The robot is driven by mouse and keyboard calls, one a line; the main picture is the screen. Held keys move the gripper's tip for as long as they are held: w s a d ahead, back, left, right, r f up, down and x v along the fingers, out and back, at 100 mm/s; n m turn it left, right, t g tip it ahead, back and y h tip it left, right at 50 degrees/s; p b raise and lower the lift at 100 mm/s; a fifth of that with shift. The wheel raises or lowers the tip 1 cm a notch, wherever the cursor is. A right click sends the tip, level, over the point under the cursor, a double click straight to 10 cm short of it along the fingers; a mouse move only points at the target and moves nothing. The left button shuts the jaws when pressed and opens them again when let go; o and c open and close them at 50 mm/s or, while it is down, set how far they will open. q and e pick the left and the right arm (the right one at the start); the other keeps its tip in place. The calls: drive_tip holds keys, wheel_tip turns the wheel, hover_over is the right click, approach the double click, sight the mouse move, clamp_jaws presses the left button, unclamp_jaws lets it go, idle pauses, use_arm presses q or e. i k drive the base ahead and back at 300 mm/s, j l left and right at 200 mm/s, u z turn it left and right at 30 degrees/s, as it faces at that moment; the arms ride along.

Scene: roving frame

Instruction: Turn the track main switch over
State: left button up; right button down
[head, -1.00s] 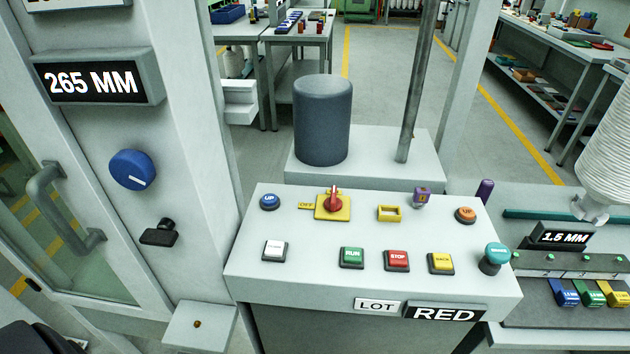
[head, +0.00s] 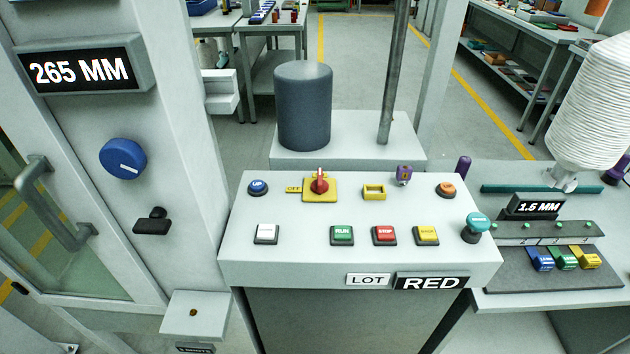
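The likely main switch is a red rotary knob (head: 319,182) on a yellow square plate (head: 312,196) on the top of the grey control panel (head: 300,262). A yellow OFF tag (head: 293,189) sits at the plate's left side. The knob's handle stands roughly upright in the picture, pointing away from the OFF tag. No label reading "track" is legible. Neither of my grippers shows in the head view.
The panel also carries a blue UP button (head: 257,187), a green RUN button (head: 342,234), a red STOP button (head: 384,234) and a teal knob (head: 478,224). A dark cylinder (head: 304,105) and a metal post (head: 394,75) stand behind. A handled door (head: 50,205) is at left.

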sight(320, 186)
drive_tip(key=i+l+u, duration=0.1)
drive_tip(key=l, duration=0.25)
drive_tip(key=i+l+u, duration=0.1)
drive_tip(key=l, duration=0.25)
drive_tip(key=l+u, duration=0.15)
drive_tip(key=l, duration=0.3)
drive_tip(key=k+l+u, duration=0.15)
drive_tip(key=l, duration=0.25)
drive_tip(key=l+u, duration=0.15)
drive_tip(key=l, duration=0.25)
